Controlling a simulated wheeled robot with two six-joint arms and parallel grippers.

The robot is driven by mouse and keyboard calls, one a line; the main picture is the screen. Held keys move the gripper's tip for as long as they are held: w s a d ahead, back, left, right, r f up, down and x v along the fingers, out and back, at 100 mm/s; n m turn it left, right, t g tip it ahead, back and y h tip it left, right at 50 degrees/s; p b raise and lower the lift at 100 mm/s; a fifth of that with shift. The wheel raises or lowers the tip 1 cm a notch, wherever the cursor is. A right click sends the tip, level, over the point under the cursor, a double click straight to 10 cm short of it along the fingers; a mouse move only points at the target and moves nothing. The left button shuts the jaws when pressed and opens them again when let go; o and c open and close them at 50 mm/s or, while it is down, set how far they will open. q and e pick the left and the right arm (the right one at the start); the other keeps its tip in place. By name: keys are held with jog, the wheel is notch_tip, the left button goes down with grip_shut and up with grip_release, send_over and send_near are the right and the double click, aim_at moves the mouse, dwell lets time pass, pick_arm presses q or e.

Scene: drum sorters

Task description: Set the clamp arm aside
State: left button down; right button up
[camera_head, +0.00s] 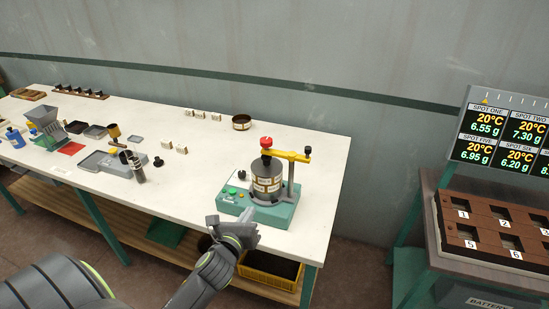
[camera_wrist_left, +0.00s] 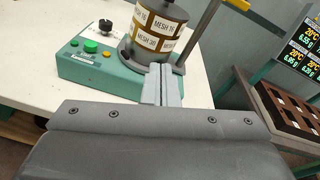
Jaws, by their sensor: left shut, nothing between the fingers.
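The yellow clamp arm (camera_head: 288,155) lies across the top of the sieve stack (camera_head: 267,178) in the head view, with a red knob (camera_head: 266,142) above it and a black knob at its right end. It meets the upright post (camera_head: 291,180) of the green shaker base (camera_head: 258,208). A bit of the yellow arm (camera_wrist_left: 238,4) shows at the top of the left wrist view. My left gripper (camera_head: 240,222) is shut and empty at the table's front edge, in front of the base. In the wrist view its fingers (camera_wrist_left: 161,84) point toward the stack. My right gripper is out of view.
A scale (camera_head: 108,161), a funnel stand (camera_head: 45,123) and trays are at left. A numbered brown rack (camera_head: 490,232) and display are at right.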

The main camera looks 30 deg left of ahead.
pick_arm(q)
notch_tip(320, 180, up, 8)
jog(key=d+m+t, duration=0.1)
jog(key=m, duration=0.2)
jog(key=shift+w+r+m+t, duration=0.15)
jog(key=shift+w+m+t, duration=0.15)
jog(key=shift+t, duration=0.1)
jog(key=shift+d, duration=0.1)
jog(key=p, duration=0.2)
send_near(273, 155)
jog(key=x, duration=0.5)
jog(key=shift+r, duration=0.2)
jog(key=shift+d+x, duration=0.2)
jog(key=shift+x, duration=0.7)
jog(key=shift+a+f, duration=0.1)
jog(key=shift+a, duration=0.05)
jog(key=shift+a, duration=0.1)
